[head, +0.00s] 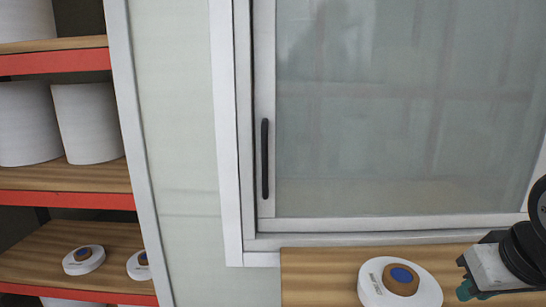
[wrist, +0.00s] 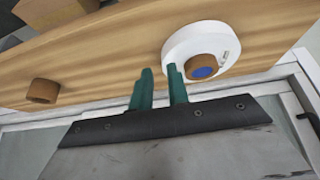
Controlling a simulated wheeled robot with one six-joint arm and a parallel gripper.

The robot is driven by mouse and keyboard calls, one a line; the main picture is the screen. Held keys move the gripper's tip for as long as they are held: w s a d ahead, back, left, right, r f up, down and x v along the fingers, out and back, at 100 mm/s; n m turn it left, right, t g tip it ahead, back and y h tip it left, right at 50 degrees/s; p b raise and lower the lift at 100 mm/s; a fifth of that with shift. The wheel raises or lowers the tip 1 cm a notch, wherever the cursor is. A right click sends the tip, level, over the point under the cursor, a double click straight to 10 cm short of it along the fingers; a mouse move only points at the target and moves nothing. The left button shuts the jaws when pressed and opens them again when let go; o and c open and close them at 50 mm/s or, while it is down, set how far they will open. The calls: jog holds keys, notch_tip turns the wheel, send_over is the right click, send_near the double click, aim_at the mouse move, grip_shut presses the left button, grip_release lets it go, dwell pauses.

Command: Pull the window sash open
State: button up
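The window sash (head: 266,60) has a pale frame around a large grey glass pane. Its dark vertical handle (head: 265,159) is on the left stile. The sash looks shut against the left side of the white window frame (head: 245,180). My gripper (head: 465,288) is at the lower right in the head view, well to the right of the handle and below it. In the wrist view, the teal fingers of my gripper (wrist: 158,72) are apart with nothing between them. Their tips are near a white spool. A dark piece at that view's right edge may be the handle; I cannot tell.
A wooden ledge (head: 310,277) below the window holds a white round spool (head: 425,291) with a brown and blue centre. A brown cylinder (wrist: 42,90) also lies on the wood. At left, a rack with red-edged shelves (head: 65,199) holds white drums and spools.

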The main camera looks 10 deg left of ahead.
jog(key=w+a+t, duration=0.1)
jog(key=w+a, duration=0.1)
jog(key=w+a+r+n+t+y, duration=0.1)
jog(key=w+a, duration=0.2)
jog(key=w+a+r+n+t+y, duration=0.1)
jog(key=w+a, duration=0.2)
jog(key=shift+r, duration=0.1)
jog(key=w+a+r+n+t+y, duration=0.1)
jog(key=w+a+r+t+y, duration=0.15)
jog(key=a, duration=0.25)
jog(key=n+t+y, duration=0.2)
jog(key=n+y, duration=0.2)
jog(key=y, duration=0.4)
send_near(266, 165)
jog(key=x, duration=1)
jog(key=shift+w+a, duration=0.2)
jog(key=shift+w, duration=0.1)
jog(key=shift+c, duration=0.4)
grip_shut()
